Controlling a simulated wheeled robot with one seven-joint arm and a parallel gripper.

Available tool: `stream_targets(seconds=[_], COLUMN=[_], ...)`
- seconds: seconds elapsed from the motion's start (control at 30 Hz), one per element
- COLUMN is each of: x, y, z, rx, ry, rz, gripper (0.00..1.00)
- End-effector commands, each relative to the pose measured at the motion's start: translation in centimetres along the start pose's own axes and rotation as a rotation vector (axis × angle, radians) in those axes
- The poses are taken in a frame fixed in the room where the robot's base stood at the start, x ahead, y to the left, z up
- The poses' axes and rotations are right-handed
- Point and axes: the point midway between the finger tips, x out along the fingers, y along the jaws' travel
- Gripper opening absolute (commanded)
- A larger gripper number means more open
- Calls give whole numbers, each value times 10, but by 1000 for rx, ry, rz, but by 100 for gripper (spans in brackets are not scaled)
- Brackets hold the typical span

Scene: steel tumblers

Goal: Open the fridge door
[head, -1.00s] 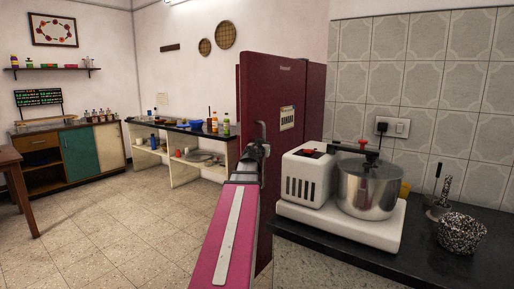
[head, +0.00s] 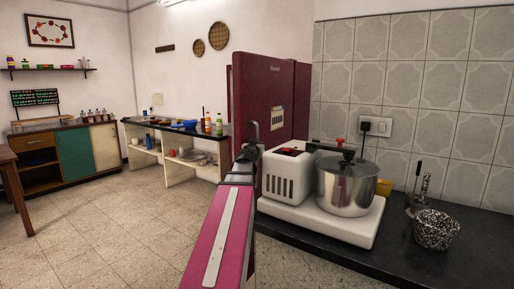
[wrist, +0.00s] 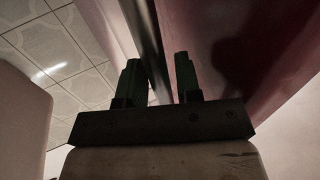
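The dark red fridge (head: 300,90) stands past the counter's far end. Its broad panel with a small label, which I take for the door (head: 262,85), faces right and towards me. It appears angled out from the body, but I cannot tell how far it is open. My gripper (head: 248,157) is at the panel's left part, beside a grey vertical handle (head: 254,130). In the wrist view my gripper's two dark fingers (wrist: 158,78) stand on both sides of the metal handle bar (wrist: 142,30), closed close around it. The red door surface (wrist: 220,60) is to the right.
The dark counter (head: 330,255) on the right holds a white mixer base (head: 285,180) with a steel pot (head: 345,190), close to my arm. A speckled mortar (head: 436,230) stands farther right. The tiled floor (head: 110,220) on the left is clear.

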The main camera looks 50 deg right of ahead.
Motion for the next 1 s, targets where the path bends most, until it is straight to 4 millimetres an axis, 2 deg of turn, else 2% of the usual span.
stream_targets(seconds=[0.33,0.47,0.67,1.0], x=[-1,-8,-34,-96], y=[0,0,0,1], z=[0,0,0,0], rx=[0,0,0,0], ry=[0,0,0,0], rz=[0,0,0,0], gripper=[43,43,43,43])
